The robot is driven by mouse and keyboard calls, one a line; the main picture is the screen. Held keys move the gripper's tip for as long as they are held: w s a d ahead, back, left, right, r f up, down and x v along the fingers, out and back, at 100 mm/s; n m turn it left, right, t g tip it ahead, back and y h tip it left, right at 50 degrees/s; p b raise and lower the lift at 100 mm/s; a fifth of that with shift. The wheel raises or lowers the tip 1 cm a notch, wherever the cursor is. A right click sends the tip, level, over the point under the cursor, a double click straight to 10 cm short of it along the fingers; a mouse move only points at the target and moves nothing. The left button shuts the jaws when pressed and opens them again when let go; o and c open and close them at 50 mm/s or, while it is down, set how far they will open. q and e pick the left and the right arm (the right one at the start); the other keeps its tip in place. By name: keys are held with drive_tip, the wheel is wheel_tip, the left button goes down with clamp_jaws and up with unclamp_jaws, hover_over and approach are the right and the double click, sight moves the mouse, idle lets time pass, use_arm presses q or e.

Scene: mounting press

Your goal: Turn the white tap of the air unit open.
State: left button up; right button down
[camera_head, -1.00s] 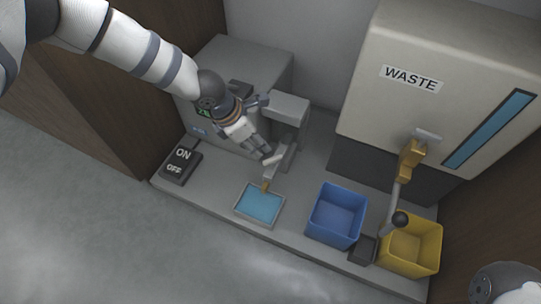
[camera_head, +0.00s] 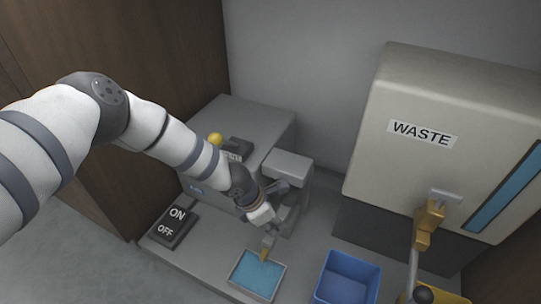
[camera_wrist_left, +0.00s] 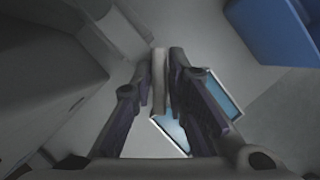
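The white tap shows in the left wrist view as a pale narrow bar (camera_wrist_left: 160,82) between the two dark fingers of my left gripper (camera_wrist_left: 161,62). The fingers lie close along both of its sides, with hardly any gap. In the head view my left gripper (camera_head: 269,224) reaches down at the front of the grey air unit (camera_head: 292,165), above a nozzle with a brass tip (camera_head: 264,255). The tap is mostly hidden there by the gripper, so its angle is hard to tell. My right gripper is not in view.
A blue-filled tray (camera_head: 258,276) lies below the nozzle. A blue bin (camera_head: 347,278) stands to its right, and a yellow bin (camera_head: 448,297) is partly cut off. A WASTE cabinet (camera_head: 422,133) with a brass-fitted lever (camera_head: 430,222) is at right. An ON/OFF switch (camera_head: 172,226) is at left.

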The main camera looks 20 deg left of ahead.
use_arm(q)
clamp_jaws()
drive_tip(key=shift+r+p, duration=0.15)
drive_tip(key=shift+p, duration=0.4)
drive_tip(key=n+p, duration=0.1)
drive_tip(key=p, duration=0.1)
drive_tip(key=n+y+p, duration=0.1)
drive_tip(key=n+p, duration=0.1)
drive_tip(key=p, duration=0.1)
drive_tip(key=shift+r+t, duration=0.2)
drive_tip(key=shift+t, duration=0.1)
drive_tip(key=shift+n+p, duration=0.4)
drive_tip(key=shift+p, duration=0.1)
drive_tip(key=shift+f+n+y+p, duration=0.3)
drive_tip(key=shift+n+y+p, duration=0.3)
drive_tip(key=shift+n+p, duration=0.4)
drive_tip(key=shift+f+n+y+p, duration=0.15)
drive_tip(key=shift+n+y+p, duration=0.2)
drive_tip(key=shift+n, duration=0.75)
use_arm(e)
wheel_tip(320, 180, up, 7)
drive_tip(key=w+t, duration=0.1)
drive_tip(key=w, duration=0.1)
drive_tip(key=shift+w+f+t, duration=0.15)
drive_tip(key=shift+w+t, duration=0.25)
use_arm(q)
drive_tip(key=shift+s, duration=0.1)
